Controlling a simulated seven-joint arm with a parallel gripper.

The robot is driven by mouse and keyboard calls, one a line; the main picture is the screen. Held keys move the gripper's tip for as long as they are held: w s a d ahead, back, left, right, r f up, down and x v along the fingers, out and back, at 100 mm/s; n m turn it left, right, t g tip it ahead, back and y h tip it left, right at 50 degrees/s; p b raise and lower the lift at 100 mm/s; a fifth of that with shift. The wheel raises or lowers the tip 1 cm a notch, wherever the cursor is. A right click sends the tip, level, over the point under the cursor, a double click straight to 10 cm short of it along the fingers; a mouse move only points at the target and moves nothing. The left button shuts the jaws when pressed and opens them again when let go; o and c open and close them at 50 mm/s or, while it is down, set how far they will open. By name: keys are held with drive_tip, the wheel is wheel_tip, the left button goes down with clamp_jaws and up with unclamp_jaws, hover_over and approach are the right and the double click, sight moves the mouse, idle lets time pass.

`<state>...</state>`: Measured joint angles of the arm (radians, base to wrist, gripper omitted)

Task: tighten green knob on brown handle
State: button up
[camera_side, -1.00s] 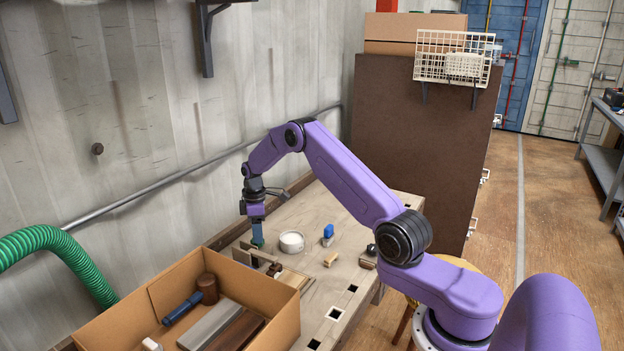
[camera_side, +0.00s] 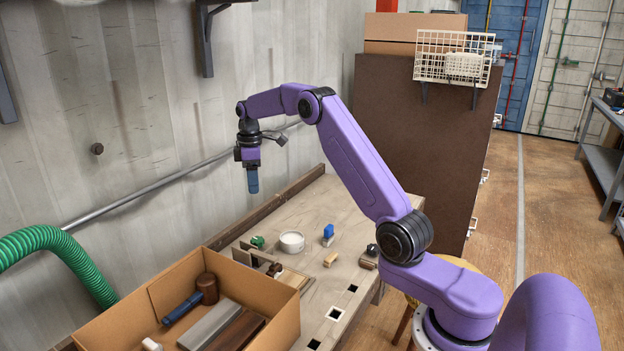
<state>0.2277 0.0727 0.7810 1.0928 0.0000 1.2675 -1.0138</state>
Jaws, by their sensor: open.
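The green knob (camera_side: 257,242) sits low on the workbench, beside the white round container. A small dark brown piece (camera_side: 274,270) just in front of it may be the brown handle; at this size I cannot tell how the two join. My gripper (camera_side: 253,190) hangs above the knob, pointing down, well clear of it. Its blue fingers look close together from this side and hold nothing that I can see. They are open, though the gap between them does not show from here.
A cardboard box (camera_side: 283,305) with a mallet (camera_side: 207,288) and bars stands at the front left. The white container (camera_side: 292,242), a blue-topped item (camera_side: 328,234) and small wooden blocks (camera_side: 331,259) are on the bench (camera_side: 345,215). The far part of the bench is clear.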

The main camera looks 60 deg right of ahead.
drive_tip(key=s+a+r+m+t+y, duration=0.15)
drive_tip(key=s+m+y, duration=0.3)
drive_tip(key=m, duration=0.45)
drive_tip(key=s+a+r+m+t+y, duration=0.1)
drive_tip(key=s+m+t+y, duration=0.3)
drive_tip(key=m, duration=0.5)
drive_tip(key=s+d+m+t+h, duration=0.2)
drive_tip(key=s+m+t, duration=0.1)
drive_tip(key=m, duration=0.8)
drive_tip(key=s+d+m+t+h, duration=0.3)
drive_tip(key=s+m, duration=0.3)
drive_tip(key=m, duration=0.6)
drive_tip(key=shift+d+r+t, duration=0.2)
drive_tip(key=shift+r+t, duration=0.2)
drive_tip(key=shift+t, duration=0.35)
drive_tip(key=shift+h, duration=0.25)
